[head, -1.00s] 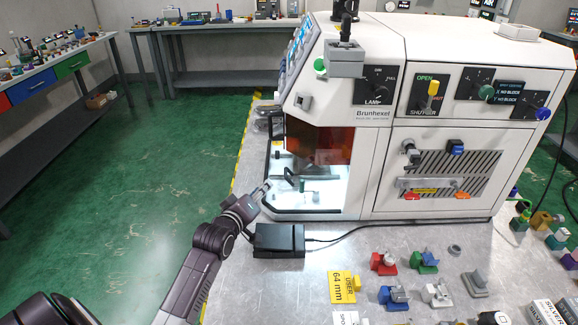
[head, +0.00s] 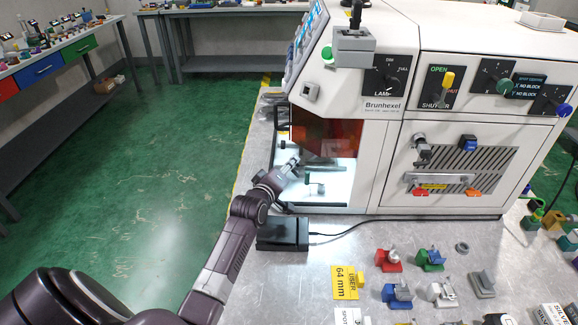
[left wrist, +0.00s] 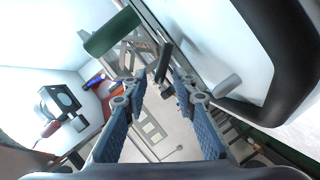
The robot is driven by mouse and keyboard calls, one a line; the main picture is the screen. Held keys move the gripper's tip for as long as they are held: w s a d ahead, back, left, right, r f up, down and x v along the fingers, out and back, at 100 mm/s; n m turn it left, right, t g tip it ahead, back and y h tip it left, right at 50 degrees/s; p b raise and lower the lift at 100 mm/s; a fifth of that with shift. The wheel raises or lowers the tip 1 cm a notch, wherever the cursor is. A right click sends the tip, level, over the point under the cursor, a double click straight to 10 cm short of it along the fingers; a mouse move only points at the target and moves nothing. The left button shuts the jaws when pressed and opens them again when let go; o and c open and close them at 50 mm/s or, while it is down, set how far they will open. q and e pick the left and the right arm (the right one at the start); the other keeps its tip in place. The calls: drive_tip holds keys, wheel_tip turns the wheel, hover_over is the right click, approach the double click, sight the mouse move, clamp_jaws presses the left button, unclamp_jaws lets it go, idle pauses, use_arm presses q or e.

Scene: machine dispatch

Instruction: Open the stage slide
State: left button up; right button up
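The machine's lit chamber holds the stage area, with a grey-green bar (head: 325,168) and a small green-topped post (head: 316,180). My left gripper (head: 296,162) reaches in at the left side of the chamber opening. In the left wrist view its two blue-padded fingers (left wrist: 158,98) are apart with nothing held between them. A dark upright handle (left wrist: 164,62) stands just beyond the fingertips, and a green cylinder (left wrist: 112,33) lies further up left. I cannot tell which part is the slide itself or whether a finger touches anything. My right gripper is not in view.
An orange tinted window (head: 325,137) hangs over the chamber. A thick dark frame edge (left wrist: 290,60) runs close on the right in the wrist view. Several coloured fixtures (head: 388,260) lie on the bench at right.

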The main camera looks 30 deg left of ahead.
use_arm(q)
drive_tip(key=shift+w, duration=0.1)
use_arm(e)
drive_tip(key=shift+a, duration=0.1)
use_arm(q)
clamp_jaws()
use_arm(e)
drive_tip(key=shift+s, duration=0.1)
use_arm(q)
drive_tip(key=shift+s+a, duration=0.2)
drive_tip(key=shift+a, duration=0.25)
drive_tip(key=s+a, duration=0.1)
drive_tip(key=a, duration=0.1)
drive_tip(key=s+a, duration=0.2)
drive_tip(key=a, duration=0.1)
drive_tip(key=s+a+p, duration=0.1)
drive_tip(key=a, duration=0.1)
drive_tip(key=shift+s+a, duration=0.15)
drive_tip(key=shift+s, duration=0.15)
drive_tip(key=s+a, duration=0.2)
drive_tip(key=a, duration=0.1)
drive_tip(key=s+a+b, duration=0.1)
drive_tip(key=a, duration=0.1)
drive_tip(key=shift+s+a, duration=0.1)
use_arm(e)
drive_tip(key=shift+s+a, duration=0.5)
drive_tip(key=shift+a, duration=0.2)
